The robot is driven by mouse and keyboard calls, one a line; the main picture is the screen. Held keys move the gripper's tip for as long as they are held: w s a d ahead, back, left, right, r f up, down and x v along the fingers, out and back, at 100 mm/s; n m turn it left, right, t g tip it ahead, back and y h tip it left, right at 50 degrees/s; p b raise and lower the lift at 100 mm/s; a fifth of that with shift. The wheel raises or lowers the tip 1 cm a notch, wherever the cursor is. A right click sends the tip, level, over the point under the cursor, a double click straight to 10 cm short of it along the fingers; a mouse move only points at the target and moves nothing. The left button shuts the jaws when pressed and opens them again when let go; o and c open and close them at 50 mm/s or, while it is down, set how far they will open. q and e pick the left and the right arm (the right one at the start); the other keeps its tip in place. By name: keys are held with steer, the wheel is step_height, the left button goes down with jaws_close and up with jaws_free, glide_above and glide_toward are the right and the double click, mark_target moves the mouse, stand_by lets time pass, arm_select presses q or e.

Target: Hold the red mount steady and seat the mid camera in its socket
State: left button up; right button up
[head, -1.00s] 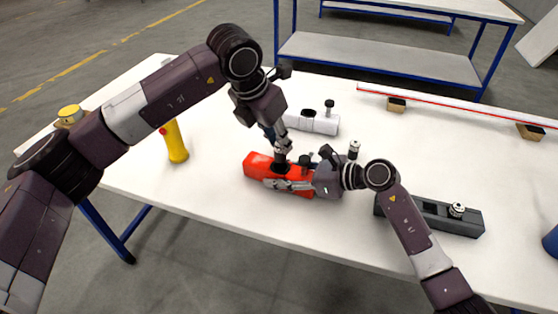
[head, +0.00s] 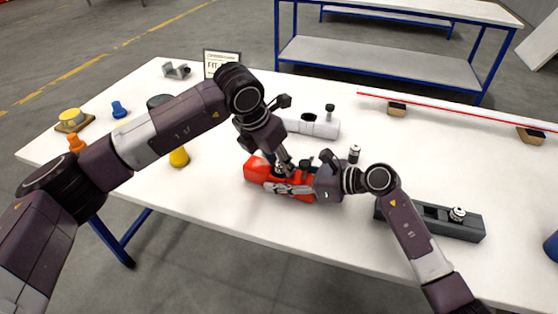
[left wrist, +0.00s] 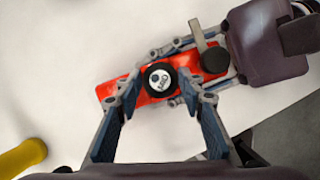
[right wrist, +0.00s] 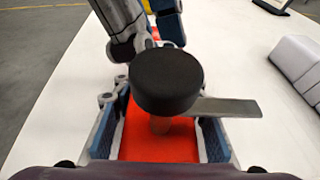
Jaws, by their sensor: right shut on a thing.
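The red mount (head: 256,168) lies on the white table. My right gripper (head: 290,186) is shut on it, with a finger along each side in the right wrist view (right wrist: 160,140). The mid camera (left wrist: 160,79), a round dark body with a pale top, stands upright at the mount. Whether it is fully down in its socket cannot be told. My left gripper (left wrist: 157,88) points down at it, open, with one finger on each side and small gaps showing. A black round knob (right wrist: 167,80) with a flat metal bar stands over the mount, beside the mid camera.
A white mount (head: 312,126) lies behind, and a dark grey mount (head: 440,218) with a small camera (head: 457,214) lies right. Another small camera (head: 354,153) stands behind my right gripper. The front middle is clear.

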arm_select(q)
steer(key=v, duration=1.2)
steer(key=shift+r, duration=0.2)
arm_select(e)
steer(key=o, duration=1.4)
steer(key=shift+c, duration=0.2)
arm_select(q)
steer(key=shift+d, duration=0.1)
